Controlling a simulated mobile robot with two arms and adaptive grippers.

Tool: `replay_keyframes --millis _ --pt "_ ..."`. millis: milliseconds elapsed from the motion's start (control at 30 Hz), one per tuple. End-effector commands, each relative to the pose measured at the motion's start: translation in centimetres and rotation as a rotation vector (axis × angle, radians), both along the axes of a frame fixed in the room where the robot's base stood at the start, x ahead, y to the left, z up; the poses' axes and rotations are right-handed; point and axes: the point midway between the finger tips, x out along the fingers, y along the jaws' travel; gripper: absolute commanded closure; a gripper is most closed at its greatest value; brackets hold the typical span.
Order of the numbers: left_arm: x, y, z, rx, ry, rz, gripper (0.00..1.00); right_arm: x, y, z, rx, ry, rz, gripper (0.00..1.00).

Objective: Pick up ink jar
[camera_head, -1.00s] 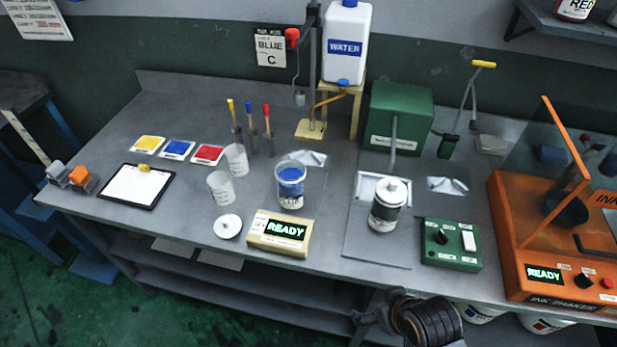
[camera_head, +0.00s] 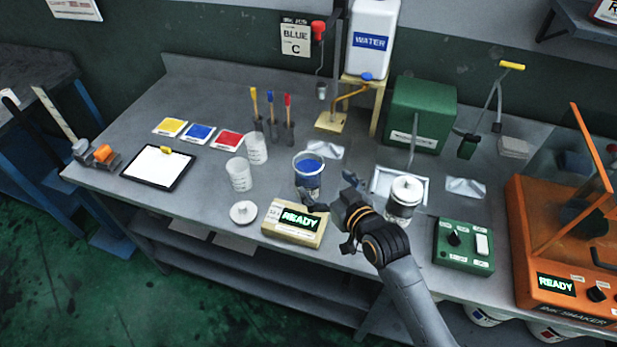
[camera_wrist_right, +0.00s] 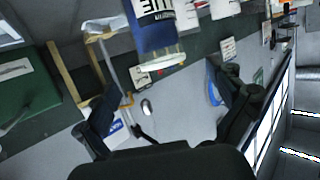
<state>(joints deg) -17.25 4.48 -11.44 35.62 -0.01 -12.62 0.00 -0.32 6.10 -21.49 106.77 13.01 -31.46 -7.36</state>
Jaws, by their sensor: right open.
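The ink jar (camera_head: 308,178) stands upright on the bench, open at the top with blue ink inside; its blue label shows in the right wrist view (camera_wrist_right: 152,28). My right gripper (camera_head: 331,194) is open and empty, just to the right of and in front of the jar. In the wrist view, its two spread fingers lie below the jar in the picture, and the jar is beyond the fingertips. I cannot tell whether a finger touches it. My left gripper is not in view.
A READY display box (camera_head: 294,222) sits in front of the jar, and a white lid (camera_head: 243,213) lies to its left. Two clear cups (camera_head: 239,174) stand left of the jar. A white-lidded can (camera_head: 405,199) stands close behind my right wrist. A green control box (camera_head: 463,246) is further right.

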Motion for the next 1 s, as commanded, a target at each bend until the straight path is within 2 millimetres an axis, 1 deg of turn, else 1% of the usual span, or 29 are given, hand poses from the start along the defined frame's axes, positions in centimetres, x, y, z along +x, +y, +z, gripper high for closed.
replay_keyframes --millis 33,100,200,467,700,800,1000 --pt "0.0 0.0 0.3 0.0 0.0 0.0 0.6 0.9 0.5 -0.1 0.0 0.0 0.001 0.05" --pt "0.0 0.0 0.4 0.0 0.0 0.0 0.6 1.8 0.9 -0.5 0.0 0.001 0.0 0.05" --pt "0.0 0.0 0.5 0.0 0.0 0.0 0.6 2.7 1.4 -0.9 0.0 0.002 0.0 0.05" --pt "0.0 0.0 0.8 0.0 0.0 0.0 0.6 3.8 2.0 -1.4 -0.001 0.002 0.001 0.05" --pt "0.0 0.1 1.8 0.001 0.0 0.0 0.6 5.9 3.1 -2.6 -0.001 0.003 0.001 0.05" --pt "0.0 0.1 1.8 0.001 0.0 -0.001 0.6 6.9 3.6 -3.0 -0.001 0.003 0.001 0.05" --pt "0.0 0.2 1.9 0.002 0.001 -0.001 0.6 7.6 4.0 -3.4 -0.001 0.003 0.0 0.05"
